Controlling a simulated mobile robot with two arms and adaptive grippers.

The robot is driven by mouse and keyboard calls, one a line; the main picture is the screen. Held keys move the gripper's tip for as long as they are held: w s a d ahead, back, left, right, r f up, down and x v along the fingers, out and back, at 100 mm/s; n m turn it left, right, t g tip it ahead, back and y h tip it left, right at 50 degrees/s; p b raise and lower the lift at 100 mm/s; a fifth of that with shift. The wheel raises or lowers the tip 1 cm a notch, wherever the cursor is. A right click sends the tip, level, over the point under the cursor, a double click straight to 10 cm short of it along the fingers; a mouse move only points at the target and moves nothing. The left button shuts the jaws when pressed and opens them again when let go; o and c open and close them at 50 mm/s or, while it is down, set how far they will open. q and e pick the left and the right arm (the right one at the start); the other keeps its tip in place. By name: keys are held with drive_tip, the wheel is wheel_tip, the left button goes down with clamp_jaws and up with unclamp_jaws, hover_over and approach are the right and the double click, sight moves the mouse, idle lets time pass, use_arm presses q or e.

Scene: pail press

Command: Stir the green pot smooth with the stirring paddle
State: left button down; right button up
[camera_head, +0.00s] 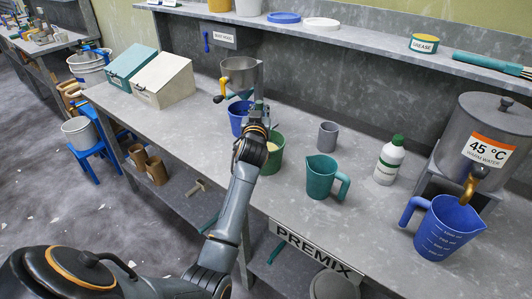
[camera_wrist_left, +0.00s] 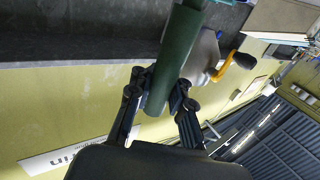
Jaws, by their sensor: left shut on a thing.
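The green pot (camera_head: 274,163) stands on the grey bench near its middle, with pale stuff visible inside. My left gripper (camera_head: 258,108) is above and just behind the pot's left side in the head view, and my forearm covers part of the pot. In the left wrist view my left gripper (camera_wrist_left: 161,98) is shut on a dark green round handle (camera_wrist_left: 176,50), which looks like that of the stirring paddle. The paddle's lower end is hidden, so I cannot tell whether it is in the pot. My right gripper is not in view.
A blue pot (camera_head: 237,117) stands close behind left, under a steel hopper (camera_head: 239,73) with a yellow crank. A teal jug (camera_head: 320,177), grey cup (camera_head: 328,136), white bottle (camera_head: 388,163) and blue jug (camera_head: 447,230) stand to the right. Bench between them is clear.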

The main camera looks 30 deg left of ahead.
use_arm(q)
drive_tip(key=shift+s, duration=0.1)
drive_tip(key=shift+d, duration=0.35)
drive_tip(key=shift+b+x, duration=0.4)
drive_tip(key=shift+x, duration=0.85)
drive_tip(key=shift+s+d+r+p, duration=0.15)
drive_tip(key=shift+s+p, duration=0.15)
drive_tip(key=shift+s, duration=0.25)
drive_tip(key=shift+s+d+f+p, duration=0.1)
drive_tip(key=shift+s+p, duration=0.15)
drive_tip(key=shift+s, duration=0.3)
